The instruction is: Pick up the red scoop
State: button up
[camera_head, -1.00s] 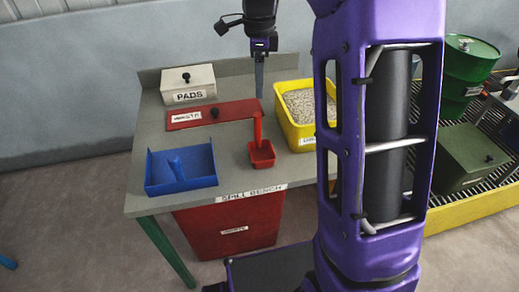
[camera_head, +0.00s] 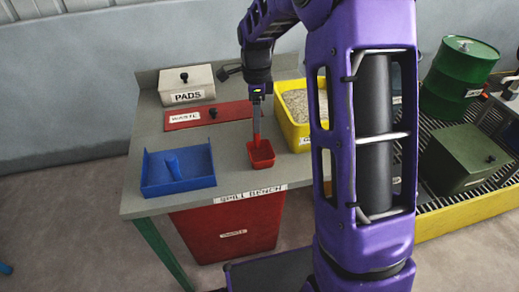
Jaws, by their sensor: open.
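The red scoop (camera_head: 262,155) sits on the grey bench top near its front edge, its square cup facing up. Its upright handle is mostly hidden behind my gripper (camera_head: 256,128), which points down right at the handle, above the cup. My gripper is open; I cannot tell whether its fingers are around the handle or just in front of it.
A blue dustpan-like tray (camera_head: 150,185) lies to the left, a red WASTE lid (camera_head: 190,122) and a PADS box (camera_head: 188,98) behind. A yellow bin of granules (camera_head: 284,114) stands close on the right. Bare bench (camera_head: 225,165) lies left of the scoop.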

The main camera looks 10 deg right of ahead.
grip_shut()
dwell(1.4)
